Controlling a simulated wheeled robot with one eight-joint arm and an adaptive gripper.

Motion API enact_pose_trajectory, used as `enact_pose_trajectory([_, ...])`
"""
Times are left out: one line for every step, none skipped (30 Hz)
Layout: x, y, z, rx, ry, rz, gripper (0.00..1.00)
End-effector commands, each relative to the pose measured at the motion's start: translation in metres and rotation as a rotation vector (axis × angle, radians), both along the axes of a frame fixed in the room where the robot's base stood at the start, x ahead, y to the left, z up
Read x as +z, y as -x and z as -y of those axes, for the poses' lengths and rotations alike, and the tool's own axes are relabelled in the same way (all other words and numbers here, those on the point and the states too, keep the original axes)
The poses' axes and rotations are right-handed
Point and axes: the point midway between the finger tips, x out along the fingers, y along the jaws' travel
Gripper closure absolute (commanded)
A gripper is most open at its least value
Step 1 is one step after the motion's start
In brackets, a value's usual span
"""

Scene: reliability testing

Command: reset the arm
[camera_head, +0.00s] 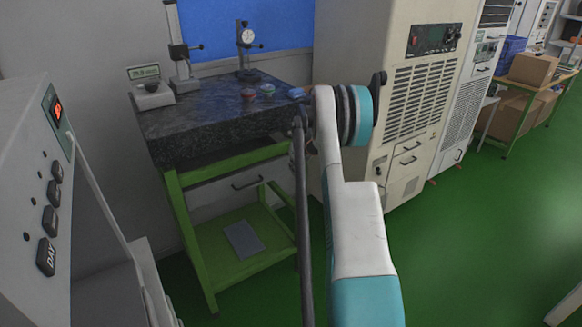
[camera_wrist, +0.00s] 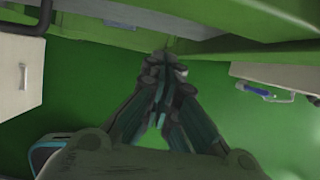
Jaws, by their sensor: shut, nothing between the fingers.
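My arm, white and teal, rises through the middle of the head view in front of the granite-topped green table. My gripper is mostly hidden behind my arm in the head view. In the wrist view my gripper (camera_wrist: 165,75) points away over the green floor, its dark fingers drawn together at the tips with nothing between them. Green table beams (camera_wrist: 240,45) cross the top of the wrist view, close beyond the fingertips. I cannot tell the exact gap.
The granite slab (camera_head: 210,117) bears a dial gauge stand (camera_head: 246,50), a digital gauge (camera_head: 152,95) and small coloured pieces. A beige cabinet (camera_head: 360,50) stands right of the table. A grey control panel (camera_head: 30,190) is close at left. Green floor (camera_head: 490,230) is open at right.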

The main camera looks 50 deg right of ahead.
Motion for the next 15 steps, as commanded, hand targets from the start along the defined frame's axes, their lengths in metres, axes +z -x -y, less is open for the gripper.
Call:
enact_pose_trajectory([0.000,0.013,-0.002,-0.001,0.001,0.000,1.00])
enact_pose_trajectory([0.000,0.020,-0.004,-0.001,0.000,-0.001,1.00])
enact_pose_trajectory([0.000,0.029,-0.006,-0.002,0.000,-0.001,1.00])
enact_pose_trajectory([0.000,0.035,-0.007,-0.003,0.000,-0.001,1.00])
enact_pose_trajectory([0.000,0.042,-0.009,-0.002,0.000,-0.001,1.00])
enact_pose_trajectory([0.000,0.049,-0.011,-0.001,0.000,-0.002,1.00])
enact_pose_trajectory([0.000,0.055,-0.013,-0.001,0.000,-0.002,1.00])
enact_pose_trajectory([0.000,0.060,-0.014,-0.001,0.000,-0.002,1.00])
enact_pose_trajectory([-0.001,0.067,-0.015,-0.001,0.000,-0.003,1.00])
enact_pose_trajectory([-0.001,0.071,-0.016,-0.001,0.000,-0.003,1.00])
enact_pose_trajectory([-0.001,0.075,-0.017,-0.002,-0.001,-0.003,1.00])
enact_pose_trajectory([-0.001,0.079,-0.018,-0.001,0.000,-0.003,1.00])
enact_pose_trajectory([-0.001,0.082,-0.019,-0.001,-0.001,-0.003,1.00])
enact_pose_trajectory([-0.001,0.085,-0.020,0.000,-0.001,-0.003,1.00])
enact_pose_trajectory([-0.001,0.087,-0.020,0.000,-0.001,-0.004,1.00])
